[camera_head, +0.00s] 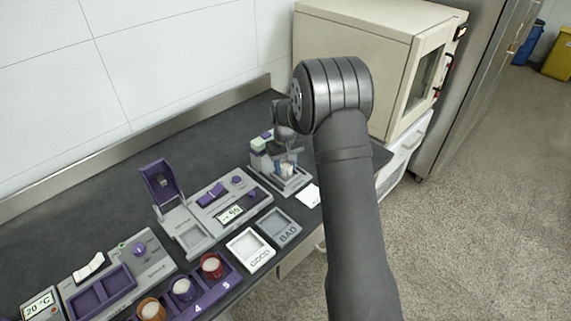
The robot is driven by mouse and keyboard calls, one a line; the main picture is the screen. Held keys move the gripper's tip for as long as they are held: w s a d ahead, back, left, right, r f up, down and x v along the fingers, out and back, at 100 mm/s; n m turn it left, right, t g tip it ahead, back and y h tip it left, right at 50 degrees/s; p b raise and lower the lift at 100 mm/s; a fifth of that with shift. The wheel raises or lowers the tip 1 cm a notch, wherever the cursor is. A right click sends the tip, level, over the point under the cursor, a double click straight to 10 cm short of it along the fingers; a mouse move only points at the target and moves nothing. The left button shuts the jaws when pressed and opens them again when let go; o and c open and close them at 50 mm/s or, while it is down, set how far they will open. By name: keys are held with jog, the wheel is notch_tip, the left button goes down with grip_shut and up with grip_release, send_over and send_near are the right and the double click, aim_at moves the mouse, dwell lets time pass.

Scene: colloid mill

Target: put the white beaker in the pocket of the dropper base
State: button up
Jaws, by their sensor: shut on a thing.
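The dropper base (297,184) is a grey stand at the right part of the dark bench, with a pale green and purple dropper unit (260,146) on its left side. My gripper (288,157) is low over this base, partly hidden by my own wrist. It is shut on the small white beaker (288,169), which is upright at the base. The pocket is hidden by the beaker and gripper, so I cannot tell whether the beaker rests in it or is held just above.
A grey device with a raised purple lid (159,184) stands left of the base. White GOOD (250,249) and grey BAD (280,227) trays lie in front. A purple rack (226,278) holds several cups. A beige oven (362,49) stands behind right. A white paper (308,196) lies beside the base.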

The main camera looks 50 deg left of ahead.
jog(key=o, duration=1)
jog(key=shift+c, duration=0.2)
notch_tip(320, 180, up, 12)
jog(key=shift+s+r, duration=0.15)
jog(key=shift+f, duration=4.3)
